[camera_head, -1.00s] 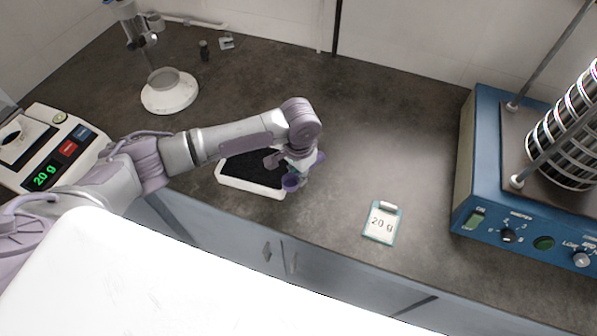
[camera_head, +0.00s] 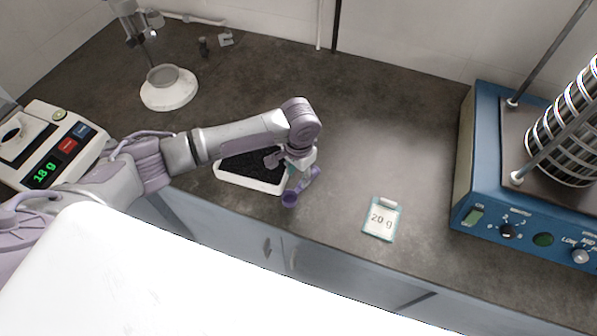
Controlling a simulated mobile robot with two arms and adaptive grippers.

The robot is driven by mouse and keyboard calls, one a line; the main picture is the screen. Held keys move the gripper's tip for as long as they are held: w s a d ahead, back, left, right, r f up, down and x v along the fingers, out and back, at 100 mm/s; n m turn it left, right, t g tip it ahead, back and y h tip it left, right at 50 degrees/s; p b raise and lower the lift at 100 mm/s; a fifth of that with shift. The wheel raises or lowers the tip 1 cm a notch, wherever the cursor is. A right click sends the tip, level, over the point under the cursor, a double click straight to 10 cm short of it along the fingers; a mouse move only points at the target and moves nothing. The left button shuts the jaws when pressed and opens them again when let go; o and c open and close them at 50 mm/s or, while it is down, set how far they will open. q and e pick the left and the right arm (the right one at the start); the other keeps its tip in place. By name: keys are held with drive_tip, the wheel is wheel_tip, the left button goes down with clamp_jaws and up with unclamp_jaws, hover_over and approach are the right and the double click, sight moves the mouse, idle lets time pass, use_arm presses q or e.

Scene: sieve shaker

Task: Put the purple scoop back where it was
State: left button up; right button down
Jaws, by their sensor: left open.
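The purple scoop (camera_head: 290,198) is just right of the black-filled white tray (camera_head: 252,184), near the counter's front edge. Its bowl points toward the front and its handle runs up and right toward my gripper. My left gripper (camera_head: 296,176) is open, pointing down at the tray's right end, right by the handle. The gripper hides part of the handle and the tray's right end, so I cannot tell whether its fingers touch the scoop. It looks as if the scoop rests on the counter. My right gripper is not in view.
A balance (camera_head: 62,150) reading 18 g stands at the left. A white-based stand (camera_head: 170,95) is behind my arm. A "20 g" card (camera_head: 381,220) lies right of the scoop, and a blue sieve shaker (camera_head: 490,170) stands far right. The middle counter is clear.

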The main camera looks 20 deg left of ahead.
use_arm(q)
wheel_tip(320, 180, up, 13)
drive_tip(key=b, duration=0.1)
drive_tip(key=shift+s, duration=0.15)
drive_tip(key=shift+d, duration=0.1)
idle(0.5)
